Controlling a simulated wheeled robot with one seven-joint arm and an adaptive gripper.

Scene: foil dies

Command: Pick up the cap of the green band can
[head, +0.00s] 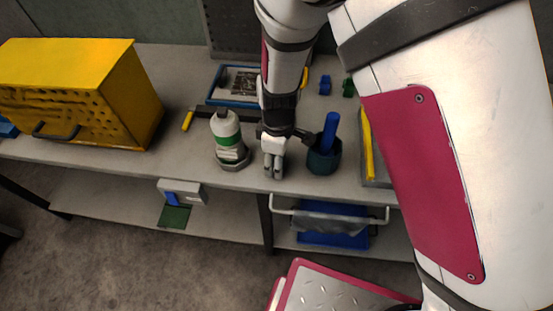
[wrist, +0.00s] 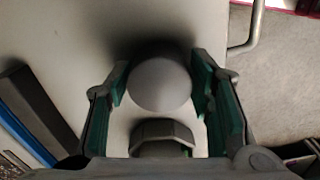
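The green band can (head: 226,128) stands upright on the bench in the head view. It is pale grey with a green band, and its foot is in a dark grey holder. My gripper (head: 273,172) points down just to the right of the can, low over the bench. In the wrist view, a smooth round grey cap (wrist: 160,84) is between the two green-padded fingers of my gripper (wrist: 161,78). A narrow gap shows on each side, so the fingers are open around it. In the head view I cannot make out the cap apart from the fingers.
A dark cup (head: 322,160) with a blue-handled tool (head: 329,130) stands close right of my gripper. A yellow box (head: 75,80) is at the left. A blue-framed tray (head: 230,102) lies behind. The bench's front edge is near.

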